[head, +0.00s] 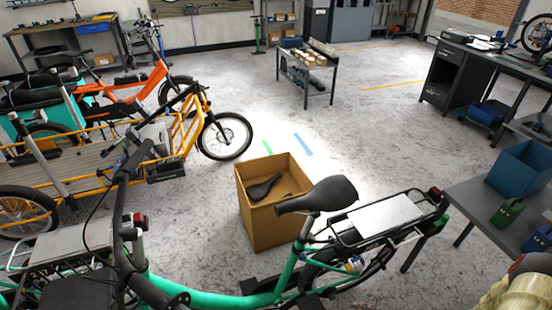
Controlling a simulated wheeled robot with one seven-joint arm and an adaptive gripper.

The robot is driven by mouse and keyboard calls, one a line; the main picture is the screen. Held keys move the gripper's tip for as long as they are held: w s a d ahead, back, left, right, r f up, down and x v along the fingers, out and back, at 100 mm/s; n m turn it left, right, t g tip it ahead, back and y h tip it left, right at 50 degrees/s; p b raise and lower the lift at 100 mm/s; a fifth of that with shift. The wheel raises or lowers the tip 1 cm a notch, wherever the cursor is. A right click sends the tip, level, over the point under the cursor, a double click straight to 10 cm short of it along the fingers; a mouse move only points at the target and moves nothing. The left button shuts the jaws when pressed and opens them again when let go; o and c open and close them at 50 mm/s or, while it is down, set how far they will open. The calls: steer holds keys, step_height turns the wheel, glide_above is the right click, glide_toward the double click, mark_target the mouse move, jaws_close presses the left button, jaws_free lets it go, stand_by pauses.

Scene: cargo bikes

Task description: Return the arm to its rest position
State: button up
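My gripper and arm cannot be made out in the head view. A teal cargo bike (200,298) stands close in front of me, with a black saddle (318,194) on its seat post and a rear rack carrying a pale flat plate (388,216). An open cardboard box (272,226) stands on the floor just behind this bike. A second black saddle (263,187) lies inside the box.
A grey table (478,200) at the right holds a blue bin (520,167) and green containers (508,212). A cream object (505,293), cut off, fills the lower right corner. Yellow (190,125) and orange (155,80) bikes stand left. The central floor around the small cart (307,72) is clear.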

steer(key=s+r+n+g+h+p, duration=0.1)
steer(key=s+r+n+g+h, duration=0.15)
steer(key=r, duration=0.65)
steer(key=s+r+n+g+h, duration=0.1)
steer(key=r+n+g+h, duration=0.25)
steer(key=r, duration=0.45)
steer(key=s+r+n+g+h+p, duration=0.1)
steer(key=s+r+n+g+h, duration=0.2)
steer(key=r, duration=0.6)
steer(key=a+r+n+t+h, duration=0.2)
steer(key=a+r+n+t, duration=0.1)
steer(key=r, duration=0.7)
steer(key=a+r+n+t+h+p, duration=0.1)
steer(key=a+r+n+t, duration=0.2)
steer(key=r, duration=0.8)
steer(key=a+t, duration=0.1)
steer(key=a, duration=0.1)
steer(key=shift+a+r+n+t+h, duration=0.2)
steer(key=shift+a+n+t+h, duration=0.1)
steer(key=shift+a+t+h, duration=0.1)
steer(key=shift+s+d+p, duration=0.1)
steer(key=shift+p, duration=0.2)
steer(key=shift+c, duration=0.6)
